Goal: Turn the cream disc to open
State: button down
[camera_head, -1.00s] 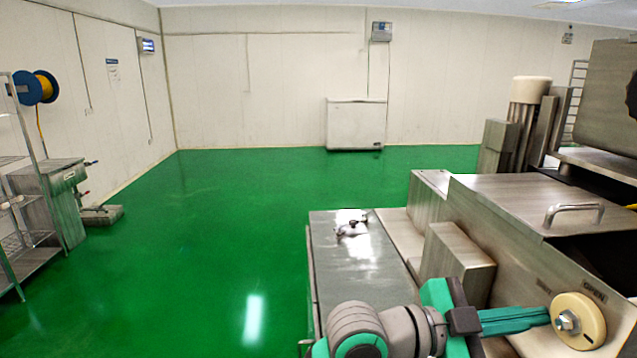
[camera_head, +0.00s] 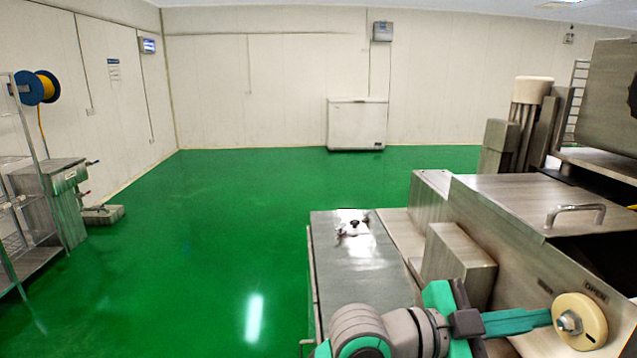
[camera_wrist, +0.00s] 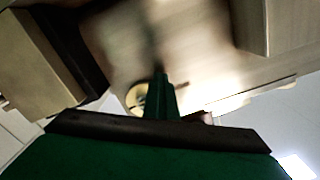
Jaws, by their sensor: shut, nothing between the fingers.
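The cream disc (camera_head: 586,322) is on the front face of the steel machine at the lower right of the head view, with a metal hex nut at its centre. The word OPEN is printed on the panel just above it. My gripper (camera_head: 548,317) has its green fingers together and reaches the disc's left side, with the tips close to the nut. I cannot tell whether they touch. In the wrist view the disc (camera_wrist: 137,97) shows partly behind the shut fingers (camera_wrist: 160,82), which hide its right part.
The steel machine (camera_head: 520,200) has a lid with a bar handle (camera_head: 575,214) above the disc. A steel table top (camera_head: 352,285) lies left of it, with a small fitting on it. Open green floor (camera_head: 220,230) spreads to the left. A wire shelf (camera_head: 25,210) stands at far left.

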jog(key=shift+s+d+f, duration=0.1)
jog(key=shift+s+f, duration=0.05)
jog(key=shift+s, duration=0.2)
jog(key=shift+s+f, duration=0.2)
jog(key=shift+s, duration=0.05)
jog(key=shift+s+f, duration=0.2)
jog(key=shift+s, duration=0.05)
jog(key=shift+s+d+f, duration=0.1)
jog(key=shift+s+f, duration=0.15)
jog(key=shift+s, duration=0.65)
jog(key=shift+f, duration=0.1)
dwell(0.3)
jog(key=shift+f, duration=0.25)
send_near(567, 347)
jog(key=shift+w+f, duration=0.1)
jog(key=shift+w, duration=0.05)
dwell(0.4)
